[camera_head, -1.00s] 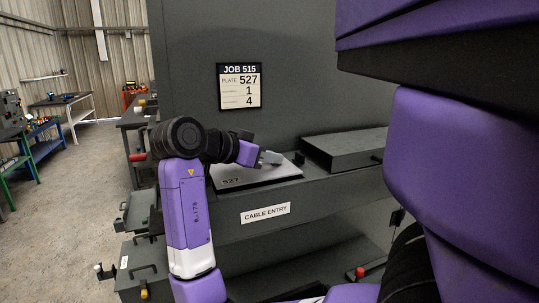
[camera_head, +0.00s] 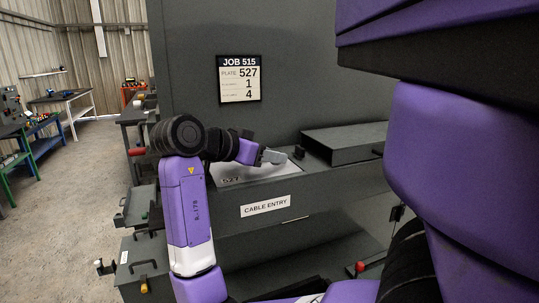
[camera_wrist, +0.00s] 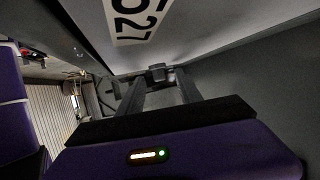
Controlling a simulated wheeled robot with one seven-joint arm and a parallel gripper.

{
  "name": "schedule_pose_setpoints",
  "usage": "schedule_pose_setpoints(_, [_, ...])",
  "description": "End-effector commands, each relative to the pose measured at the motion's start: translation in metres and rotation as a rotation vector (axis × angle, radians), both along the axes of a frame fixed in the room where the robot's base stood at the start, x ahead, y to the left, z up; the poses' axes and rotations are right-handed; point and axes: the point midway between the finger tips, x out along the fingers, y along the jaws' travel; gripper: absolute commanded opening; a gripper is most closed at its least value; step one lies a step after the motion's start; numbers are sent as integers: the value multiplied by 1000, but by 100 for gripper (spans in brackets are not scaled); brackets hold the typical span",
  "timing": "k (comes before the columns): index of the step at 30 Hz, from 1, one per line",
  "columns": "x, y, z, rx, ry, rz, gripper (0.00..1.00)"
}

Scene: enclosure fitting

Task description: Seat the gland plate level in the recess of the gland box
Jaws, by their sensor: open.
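The gland plate (camera_head: 262,171) is a light grey sheet marked 527, lying in the top of the dark gland box (camera_head: 228,203) behind its front edge. The plate's number is partly cut off by that edge. Its pale underside or face with the 527 label also shows in the wrist view (camera_wrist: 205,22). My gripper (camera_head: 273,157) is over the plate's far part. In the wrist view its two fingers (camera_wrist: 159,80) are apart, with a small dark block between or beyond their tips. I cannot tell whether they touch anything. The plate's far edge and recess are partly hidden.
A dark flat-topped housing (camera_head: 345,143) stands to the right of the plate. A JOB 515 sign (camera_head: 239,79) hangs on the grey wall behind. A CABLE ENTRY label (camera_head: 265,205) is on the box front. Open floor (camera_head: 85,165) lies to the left.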

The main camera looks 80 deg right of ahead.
Motion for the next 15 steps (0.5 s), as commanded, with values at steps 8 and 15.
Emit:
schedule_pose_setpoints(8, [21,22,11,-1,-1,5,42])
schedule_pose_setpoints(15, [41,47,25,-1,-2,2,42])
